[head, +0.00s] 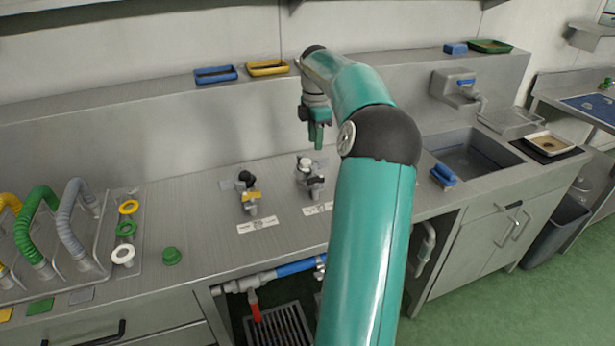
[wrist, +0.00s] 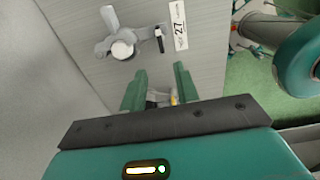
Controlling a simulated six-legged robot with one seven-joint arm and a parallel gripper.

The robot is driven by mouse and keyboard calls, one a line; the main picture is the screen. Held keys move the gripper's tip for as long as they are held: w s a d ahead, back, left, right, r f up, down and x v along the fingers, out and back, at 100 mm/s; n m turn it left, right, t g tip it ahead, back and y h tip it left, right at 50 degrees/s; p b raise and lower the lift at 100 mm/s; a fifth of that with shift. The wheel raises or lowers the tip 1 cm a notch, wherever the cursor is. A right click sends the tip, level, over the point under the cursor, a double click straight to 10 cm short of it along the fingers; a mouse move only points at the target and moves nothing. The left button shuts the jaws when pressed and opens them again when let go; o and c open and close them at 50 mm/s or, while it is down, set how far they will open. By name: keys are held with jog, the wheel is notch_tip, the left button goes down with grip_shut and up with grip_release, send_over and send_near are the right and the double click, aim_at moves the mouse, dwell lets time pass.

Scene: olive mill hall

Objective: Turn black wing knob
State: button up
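The black wing knob (head: 246,179) sits on top of the left grey fitting on the steel counter, above a yellow lever (head: 251,196). My gripper (head: 318,134) hangs above the counter, up and to the right of that knob, not touching it. In the wrist view my gripper's two green fingers (wrist: 159,86) stand apart with a gap between them. Through the gap, dark and yellow parts of a fitting (wrist: 173,100) show farther off. The gripper body hides most of that fitting, so the knob's angle cannot be told there.
A second fitting (head: 309,174) with a pale knob stands right of the first; the wrist view shows its white knob (wrist: 122,49) and grey wing. A label (wrist: 179,25) lies beside it. Curved hoses (head: 72,222) stand left; a sink (head: 472,158) and blue sponge (head: 443,175) are right.

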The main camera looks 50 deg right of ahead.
aim_at(316, 177)
notch_tip(316, 177, down, 13)
jog(key=shift+s+d+f, duration=0.1)
jog(key=shift+d+f, duration=0.05)
jog(key=shift+f, duration=0.05)
dwell(0.3)
grip_shut()
